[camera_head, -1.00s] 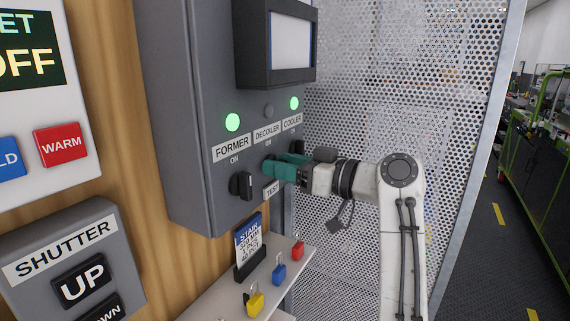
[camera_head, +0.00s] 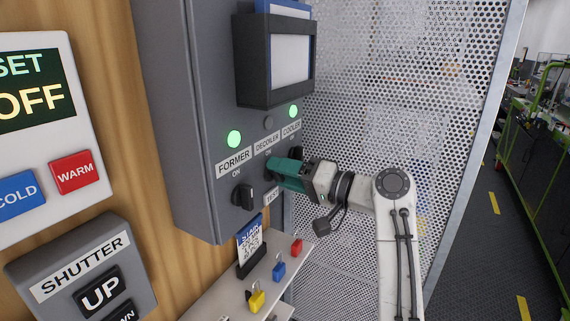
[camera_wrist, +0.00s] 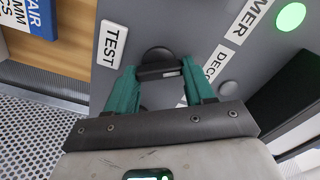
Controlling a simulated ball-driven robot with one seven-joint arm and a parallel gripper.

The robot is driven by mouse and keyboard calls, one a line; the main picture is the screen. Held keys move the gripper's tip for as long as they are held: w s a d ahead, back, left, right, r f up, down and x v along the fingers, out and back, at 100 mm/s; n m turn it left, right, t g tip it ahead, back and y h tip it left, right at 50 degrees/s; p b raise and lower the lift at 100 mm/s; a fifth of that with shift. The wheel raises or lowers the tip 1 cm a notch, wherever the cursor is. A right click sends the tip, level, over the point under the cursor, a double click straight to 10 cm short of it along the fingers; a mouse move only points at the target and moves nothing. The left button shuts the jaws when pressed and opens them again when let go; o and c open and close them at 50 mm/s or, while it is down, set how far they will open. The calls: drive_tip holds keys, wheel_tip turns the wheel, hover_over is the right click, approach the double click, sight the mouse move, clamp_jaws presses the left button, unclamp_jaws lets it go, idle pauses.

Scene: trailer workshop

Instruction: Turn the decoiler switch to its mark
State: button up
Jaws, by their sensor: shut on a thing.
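The decoiler switch (camera_wrist: 158,56) is a round black knob with a bar handle on the grey control box, below the DECOILER label (camera_head: 267,144). My gripper (camera_wrist: 160,72) has its green fingers shut on the bar handle, one on each side. In the head view my gripper (camera_head: 272,168) reaches the box from the right and hides most of the switch. The lamp (camera_head: 268,122) above the label is dark. The switch's mark is hidden behind the fingers in the head view, and I cannot make it out in the wrist view.
The FORMER switch (camera_head: 243,197) is left of my gripper, with a lit green lamp (camera_head: 234,138). Another green lamp (camera_head: 293,111) is over COOLER. The TEST label (camera_head: 271,196) is just below. A shelf (camera_head: 222,303) with padlocks lies beneath. A perforated panel (camera_head: 395,115) stands behind my arm.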

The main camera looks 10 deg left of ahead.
drive_tip(key=shift+d+f+m+p, duration=0.1)
drive_tip(key=shift+m+p, duration=2.35)
drive_tip(key=shift+m, duration=0.85)
